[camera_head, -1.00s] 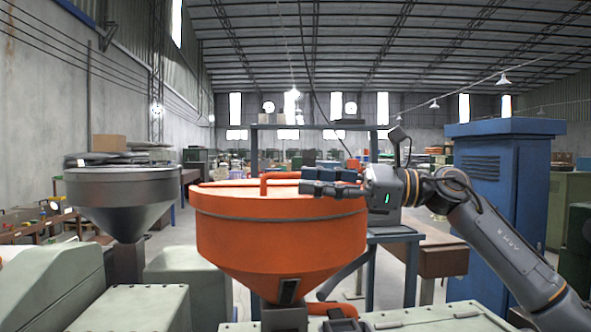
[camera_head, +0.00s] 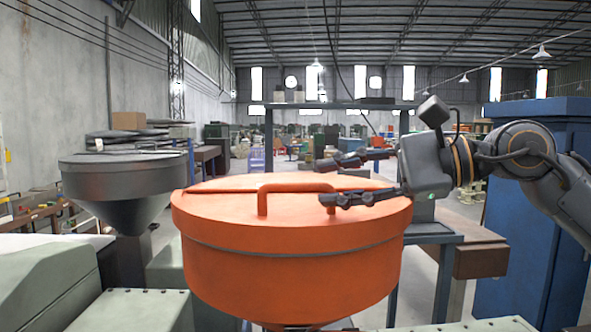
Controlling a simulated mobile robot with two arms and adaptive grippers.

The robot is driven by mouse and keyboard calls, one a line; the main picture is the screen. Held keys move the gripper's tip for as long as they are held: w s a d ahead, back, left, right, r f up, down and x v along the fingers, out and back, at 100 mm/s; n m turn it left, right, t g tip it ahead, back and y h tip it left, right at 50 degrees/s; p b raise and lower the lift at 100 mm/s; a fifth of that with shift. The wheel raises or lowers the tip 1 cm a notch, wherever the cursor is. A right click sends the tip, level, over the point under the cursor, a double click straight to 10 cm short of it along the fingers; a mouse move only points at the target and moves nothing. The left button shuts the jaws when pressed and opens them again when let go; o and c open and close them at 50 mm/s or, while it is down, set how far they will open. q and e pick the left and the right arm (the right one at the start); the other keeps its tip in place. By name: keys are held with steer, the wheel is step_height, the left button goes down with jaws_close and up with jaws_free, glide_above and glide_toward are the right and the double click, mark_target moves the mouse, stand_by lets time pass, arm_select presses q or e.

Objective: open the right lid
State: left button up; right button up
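The orange hopper (camera_head: 290,265) stands at the centre, with a flat round orange lid (camera_head: 220,194) on top. An orange bar handle (camera_head: 262,201) rises from the lid. The lid looks closed. My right gripper (camera_head: 333,182) comes in from the right over the lid's right part. Its two dark fingers are spread apart, one above the other, and point left. The lower finger is close to the right end of the handle; I cannot tell if it touches. Nothing is held between the fingers. My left gripper is not in view.
A grey hopper (camera_head: 125,180) stands to the left. Pale green machine housings (camera_head: 45,278) fill the lower left. A blue cabinet (camera_head: 535,210) stands behind my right arm, and a blue-framed table (camera_head: 440,235) is behind the orange hopper.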

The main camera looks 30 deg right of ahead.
mark_target(306, 185)
steer(key=p+x, duration=0.1)
steer(key=x, duration=0.1)
steer(key=p+x, duration=0.2)
steer(key=shift+w+a+r, duration=0.15)
steer(key=shift+w, duration=0.3)
steer(key=shift+w+a+f+p, duration=0.35)
steer(key=shift+w+a+p, duration=0.1)
steer(key=shift+w+a, duration=0.1)
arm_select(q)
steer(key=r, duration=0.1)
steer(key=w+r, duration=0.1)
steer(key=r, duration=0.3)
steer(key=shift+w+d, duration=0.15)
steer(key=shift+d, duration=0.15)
arm_select(e)
jaws_close()
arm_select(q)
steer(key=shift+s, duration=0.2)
